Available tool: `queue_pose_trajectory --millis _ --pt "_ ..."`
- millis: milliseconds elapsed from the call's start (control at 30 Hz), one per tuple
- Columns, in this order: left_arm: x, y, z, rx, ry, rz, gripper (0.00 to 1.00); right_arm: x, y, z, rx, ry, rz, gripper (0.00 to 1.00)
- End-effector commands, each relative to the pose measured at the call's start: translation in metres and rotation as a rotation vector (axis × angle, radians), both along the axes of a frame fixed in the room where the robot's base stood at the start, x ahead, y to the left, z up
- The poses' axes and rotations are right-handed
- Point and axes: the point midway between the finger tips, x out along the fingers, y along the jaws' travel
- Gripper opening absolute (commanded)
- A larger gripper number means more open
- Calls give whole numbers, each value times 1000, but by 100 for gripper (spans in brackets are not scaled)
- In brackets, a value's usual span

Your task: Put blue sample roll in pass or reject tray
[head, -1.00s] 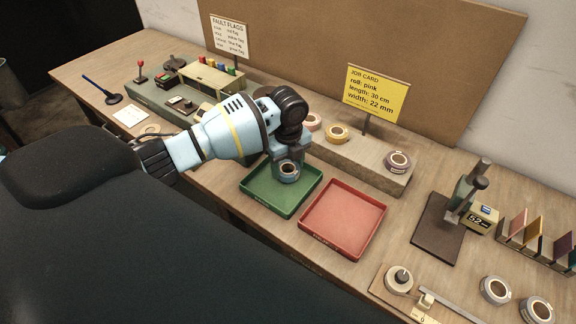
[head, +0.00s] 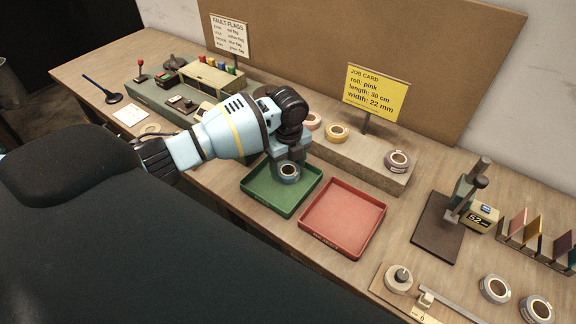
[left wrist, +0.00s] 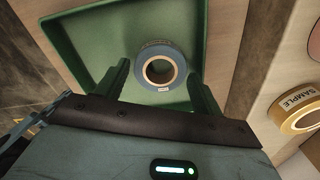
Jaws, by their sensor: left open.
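The blue sample roll (head: 289,172) is in the green tray (head: 268,205), towards its far right part. It also shows in the left wrist view (left wrist: 160,56), with the green tray's floor (left wrist: 105,40) around it. My left gripper (head: 288,168) is over the green tray. In the left wrist view its two fingers (left wrist: 158,85) are apart, one on each side of the roll, with gaps to it. The red tray (head: 343,217) is empty and stands right of the green one. My right gripper is not in view.
A stone-like shelf (head: 370,173) behind the trays bears several rolls, among them a yellow one (head: 336,133). A yellow job card (head: 376,93) stands behind it. A dark-based press (head: 440,225) stands at the right. Two loose rolls (head: 495,289) lie at the lower right.

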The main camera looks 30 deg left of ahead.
Motion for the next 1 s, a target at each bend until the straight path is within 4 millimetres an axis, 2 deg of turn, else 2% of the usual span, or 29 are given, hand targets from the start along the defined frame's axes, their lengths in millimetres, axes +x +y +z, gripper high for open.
queue_pose_trajectory --millis 300,500,700,1000 --pt "1 0 64 -1 -6 0 68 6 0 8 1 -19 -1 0" --pt "1 0 97 0 -3 -1 68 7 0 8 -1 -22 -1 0" --pt "0 0 112 0 -1 0 68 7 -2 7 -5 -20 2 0" --pt "0 0 114 0 0 0 68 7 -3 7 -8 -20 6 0"
